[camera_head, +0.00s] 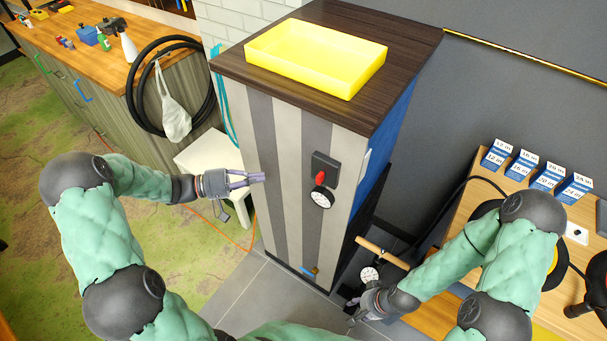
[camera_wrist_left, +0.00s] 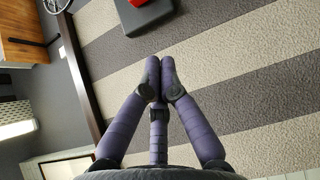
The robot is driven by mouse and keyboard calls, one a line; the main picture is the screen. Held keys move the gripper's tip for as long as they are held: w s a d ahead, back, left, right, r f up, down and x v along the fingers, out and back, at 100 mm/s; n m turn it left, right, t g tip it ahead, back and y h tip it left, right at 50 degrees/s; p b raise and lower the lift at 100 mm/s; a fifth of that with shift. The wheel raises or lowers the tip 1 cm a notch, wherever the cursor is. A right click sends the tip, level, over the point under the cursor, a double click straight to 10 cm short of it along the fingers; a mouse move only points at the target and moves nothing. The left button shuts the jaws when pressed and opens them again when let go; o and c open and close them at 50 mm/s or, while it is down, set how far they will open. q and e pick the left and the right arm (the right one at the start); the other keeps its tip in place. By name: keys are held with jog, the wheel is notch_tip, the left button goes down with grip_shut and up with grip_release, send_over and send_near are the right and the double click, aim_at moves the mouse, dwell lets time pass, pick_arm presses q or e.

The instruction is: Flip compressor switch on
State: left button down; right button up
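A dark switch box (camera_head: 325,168) with a red switch (camera_head: 320,177) is mounted on the front of a striped cabinet (camera_head: 292,130). A round gauge (camera_head: 321,197) hangs just below it. The box also shows at the top edge of the left wrist view (camera_wrist_left: 148,15), with only a sliver of red visible. My left gripper (camera_head: 263,177) is left of the switch, in front of the striped panel and apart from the box. Its fingertips (camera_wrist_left: 160,65) are together with nothing between them. My right gripper (camera_head: 354,316) is low, right of the cabinet; its finger state is unclear.
A yellow tray (camera_head: 310,68) stands on the cabinet top. A white stool (camera_head: 212,155) is behind my left gripper. A second gauge (camera_head: 369,274) and a wooden handle (camera_head: 382,253) are near my right gripper. A wooden table (camera_head: 455,225) is at right.

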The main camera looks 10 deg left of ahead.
aim_at(320, 178)
pick_arm(q)
jog(key=shift+a+r, duration=0.1)
jog(key=shift+r, duration=0.1)
jog(key=s+d+x, duration=0.1)
jog(key=s+x, duration=0.1)
jog(key=x, duration=1.1)
jog(key=shift+s+b, duration=0.3)
jog(key=shift+b, duration=0.05)
